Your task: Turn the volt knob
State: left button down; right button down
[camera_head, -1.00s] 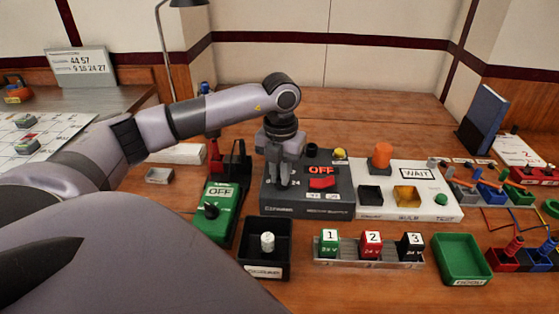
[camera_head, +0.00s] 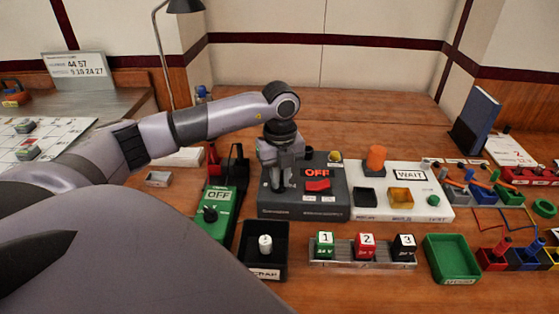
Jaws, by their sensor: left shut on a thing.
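A dark grey supply box (camera_head: 335,205) stands in the middle of the table, with a lit red OFF sign and a red switch (camera_head: 317,186) on its top. My left gripper (camera_head: 279,188) points straight down over the left part of this box. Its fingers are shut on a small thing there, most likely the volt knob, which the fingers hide. A black knob (camera_head: 307,153) shows at the back of the box, apart from the gripper. My right gripper is not in view.
A green box (camera_head: 217,208) with an OFF sign and a black knob stands left of the supply. A white test board (camera_head: 405,203) stands to its right. In front are a black scrap tray (camera_head: 283,246), a rack of numbered blocks (camera_head: 362,251) and a green tray (camera_head: 452,258).

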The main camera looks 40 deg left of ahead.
pick_arm(q)
jog(key=shift+w+a+r, duration=0.1)
dwell(0.4)
jog(key=c, duration=1.1)
grip_release()
jog(key=shift+c, duration=0.2)
jog(key=shift+r, duration=3.6)
